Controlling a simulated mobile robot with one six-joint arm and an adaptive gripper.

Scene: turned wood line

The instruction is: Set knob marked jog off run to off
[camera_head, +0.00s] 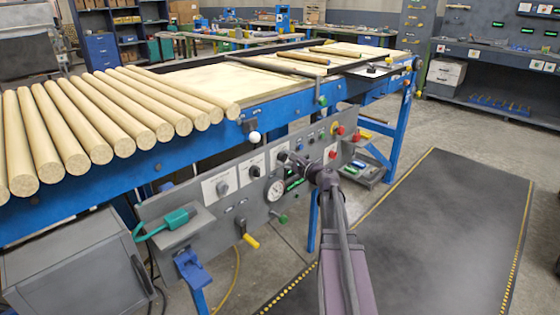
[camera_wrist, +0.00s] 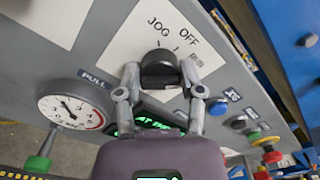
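The knob marked jog off run (camera_wrist: 160,70) is black and round, on a white plate (camera_wrist: 120,42) in the wrist view. JOG, OFF and a partly covered RUN are printed around it. I cannot make out which word its pointer faces. My gripper (camera_wrist: 163,72) has one finger on each side of the knob, with slim gaps showing, so it looks open around it. In the head view my gripper (camera_head: 297,162) is at the grey control panel (camera_head: 238,208) and covers most of this knob.
A pressure gauge (camera_wrist: 72,111) and green digits (camera_wrist: 155,123) are close by. Buttons and a red-topped control (camera_wrist: 271,156) lie to the right. Other knobs (camera_head: 222,187) sit left on the panel. Wooden rods (camera_head: 110,110) lie above. The dark floor mat (camera_head: 430,230) is clear.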

